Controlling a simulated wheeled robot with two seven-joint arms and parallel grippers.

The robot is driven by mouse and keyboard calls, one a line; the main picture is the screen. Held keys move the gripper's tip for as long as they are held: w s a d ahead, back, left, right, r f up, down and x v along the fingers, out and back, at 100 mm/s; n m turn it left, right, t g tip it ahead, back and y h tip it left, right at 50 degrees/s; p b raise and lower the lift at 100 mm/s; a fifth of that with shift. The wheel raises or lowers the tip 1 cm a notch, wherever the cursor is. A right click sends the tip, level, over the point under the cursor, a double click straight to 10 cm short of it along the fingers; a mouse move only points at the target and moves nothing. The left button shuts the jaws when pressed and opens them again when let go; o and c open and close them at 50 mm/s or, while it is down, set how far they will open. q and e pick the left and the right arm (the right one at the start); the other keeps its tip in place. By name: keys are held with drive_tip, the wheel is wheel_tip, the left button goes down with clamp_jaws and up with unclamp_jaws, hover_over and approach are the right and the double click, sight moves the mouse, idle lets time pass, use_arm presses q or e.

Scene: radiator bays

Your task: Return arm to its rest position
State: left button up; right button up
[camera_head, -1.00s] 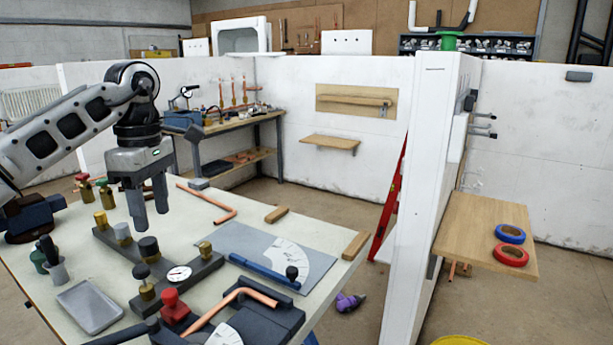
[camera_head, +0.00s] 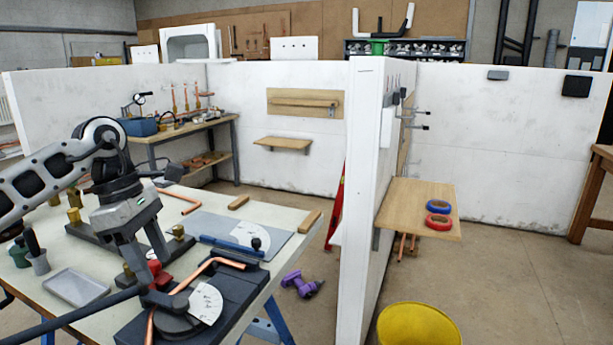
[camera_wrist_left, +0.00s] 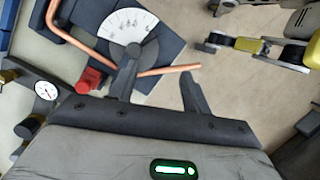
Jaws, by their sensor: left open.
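My left arm comes in from the left in the head view. Its grey gripper (camera_head: 156,262) points down over the near part of the workbench (camera_head: 85,318), with its two fingers apart. In the left wrist view the open fingers (camera_wrist_left: 158,82) show with a bent copper pipe (camera_wrist_left: 168,71) beyond them. The pipe passes behind one finger; I cannot tell whether they touch. The pipe (camera_head: 192,277) lies on a dark bender (camera_head: 240,285) with a white dial (camera_head: 206,304). My right gripper is not in view.
A red-topped fitting (camera_wrist_left: 88,82) and a gauge (camera_wrist_left: 46,90) are close to the gripper. A grey tray (camera_head: 76,288) is on the bench's left. A white partition (camera_head: 362,200), a yellow bucket (camera_head: 418,326) and a purple drill (camera_head: 301,285) are to the right.

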use_arm(q)
drive_tip(key=s+d+f+n+h, duration=0.25)
drive_tip(key=d+h, duration=0.25)
drive_tip(key=d, duration=0.4)
drive_tip(key=s+d+f+n+t+h, duration=0.1)
drive_tip(key=s+d+n+h, duration=0.25)
drive_tip(key=d+h, duration=0.35)
drive_tip(key=s+d+f+n+h, duration=0.2)
drive_tip(key=d+n+h, duration=0.2)
drive_tip(key=d, duration=0.6)
drive_tip(key=s+a+f+n+t+y, duration=0.1)
drive_tip(key=a+f+n+t+y, duration=0.55)
drive_tip(key=n, duration=0.95)
drive_tip(key=s+a+f+n+t+y, duration=0.1)
drive_tip(key=a+f+n+t+y, duration=0.35)
drive_tip(key=f+n+t, duration=0.8)
drive_tip(key=s+a+f+n+g+y, duration=0.2)
drive_tip(key=s+f+n+g, duration=0.1)
drive_tip(key=s+n, duration=0.3)
drive_tip(key=s+a+f+n+g+y, duration=0.3)
drive_tip(key=s+n+g, duration=0.2)
drive_tip(key=n, duration=0.1)
drive_tip(key=shift+s+f+g, duration=0.4)
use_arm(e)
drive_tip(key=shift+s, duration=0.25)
